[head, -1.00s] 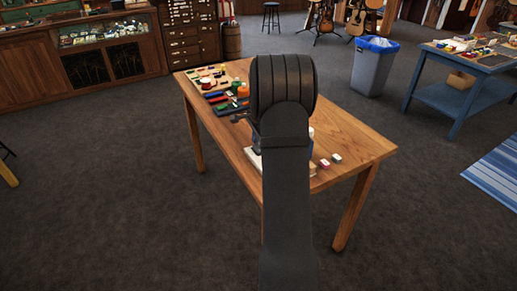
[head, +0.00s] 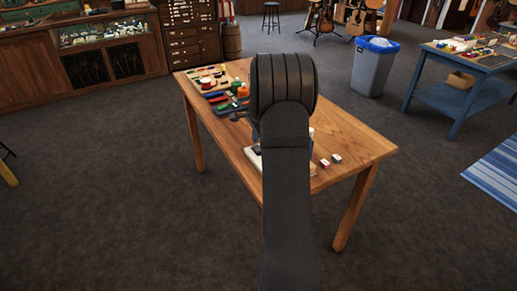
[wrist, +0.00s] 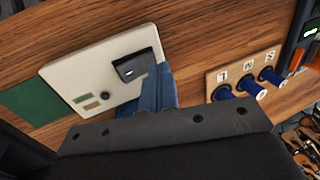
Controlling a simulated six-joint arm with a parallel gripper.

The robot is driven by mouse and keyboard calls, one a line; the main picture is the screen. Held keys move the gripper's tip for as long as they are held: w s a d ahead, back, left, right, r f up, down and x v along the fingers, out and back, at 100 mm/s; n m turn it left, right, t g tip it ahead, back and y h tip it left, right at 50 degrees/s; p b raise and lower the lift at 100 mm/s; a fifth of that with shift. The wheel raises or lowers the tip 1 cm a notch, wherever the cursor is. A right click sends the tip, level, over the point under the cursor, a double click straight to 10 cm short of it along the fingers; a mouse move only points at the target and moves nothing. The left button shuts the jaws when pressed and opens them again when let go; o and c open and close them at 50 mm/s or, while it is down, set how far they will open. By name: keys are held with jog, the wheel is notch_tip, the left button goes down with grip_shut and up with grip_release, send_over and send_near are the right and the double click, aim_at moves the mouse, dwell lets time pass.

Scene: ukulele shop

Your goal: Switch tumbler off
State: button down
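The tumbler is a black rocker switch (wrist: 137,65) on a white plate (wrist: 88,72) in the wrist view. It has a small light mark on its face. The plate also carries a small round dark knob and small coloured marks. My gripper (wrist: 158,75) shows as blue fingers close together, shut with nothing seen between them. The fingertips are at the right end of the rocker; whether they touch it I cannot tell. In the head view my arm hides the gripper and the switch; only an edge of the white plate (head: 252,158) shows.
The wooden table (head: 350,140) holds tools and coloured items at its far left. Two small blocks (head: 330,160) lie right of my arm. In the wrist view, a wooden strip with blue pegs (wrist: 222,92) stands right of the plate, and a green patch (wrist: 32,107) lies left.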

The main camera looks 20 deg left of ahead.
jog(key=shift+r, duration=2.75)
jog(key=shift+f, duration=0.1)
notch_tip(320, 180, down, 7)
jog(key=shift+r, duration=4.4)
jog(key=w+d+r+t, duration=0.2)
jog(key=w+d+r, duration=0.1)
jog(key=d+r, duration=0.4)
jog(key=w+d+r+t, duration=0.3)
jog(key=d+r, duration=0.3)
jog(key=r, duration=0.1)
jog(key=shift+w+d+r+h, duration=0.2)
jog(key=shift+d+r+h, duration=0.15)
jog(key=shift+h, duration=0.05)
